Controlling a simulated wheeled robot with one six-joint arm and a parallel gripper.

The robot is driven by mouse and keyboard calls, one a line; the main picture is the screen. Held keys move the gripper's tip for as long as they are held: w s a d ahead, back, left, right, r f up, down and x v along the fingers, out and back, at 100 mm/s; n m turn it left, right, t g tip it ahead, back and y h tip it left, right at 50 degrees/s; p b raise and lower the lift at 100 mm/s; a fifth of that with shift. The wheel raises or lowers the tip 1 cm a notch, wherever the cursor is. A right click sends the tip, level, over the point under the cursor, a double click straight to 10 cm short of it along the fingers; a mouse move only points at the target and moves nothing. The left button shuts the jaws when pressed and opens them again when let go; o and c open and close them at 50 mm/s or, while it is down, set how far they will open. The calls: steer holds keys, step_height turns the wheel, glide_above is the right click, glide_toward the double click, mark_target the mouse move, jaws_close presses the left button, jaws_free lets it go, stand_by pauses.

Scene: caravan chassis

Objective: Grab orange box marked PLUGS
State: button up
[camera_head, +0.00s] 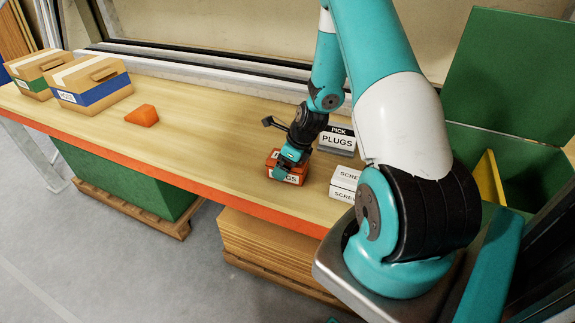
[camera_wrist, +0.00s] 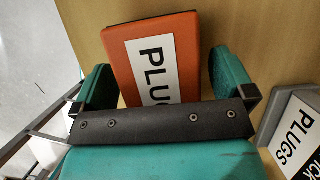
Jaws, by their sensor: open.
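The orange box (camera_head: 284,174) stands on the wooden workbench near its front edge, with a white PLUGS label partly hidden by my gripper in the head view. In the wrist view the orange box (camera_wrist: 150,50) lies between my two teal fingers, and its PLUGS label (camera_wrist: 153,70) faces the camera. My gripper (camera_wrist: 165,85) is open, with one finger on each side of the box. A gap shows beside the right finger; the left finger is close to the box. In the head view my gripper (camera_head: 286,165) reaches down over the box.
An orange wedge (camera_head: 142,116) and cardboard boxes (camera_head: 90,82) are to the left. The bench (camera_head: 205,135) is clear between the wedge and my gripper.

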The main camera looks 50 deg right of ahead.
steer(key=shift+w+f, duration=0.1)
steer(key=shift+f, duration=0.15)
steer(key=shift+f, duration=0.15)
steer(key=c, duration=1.2)
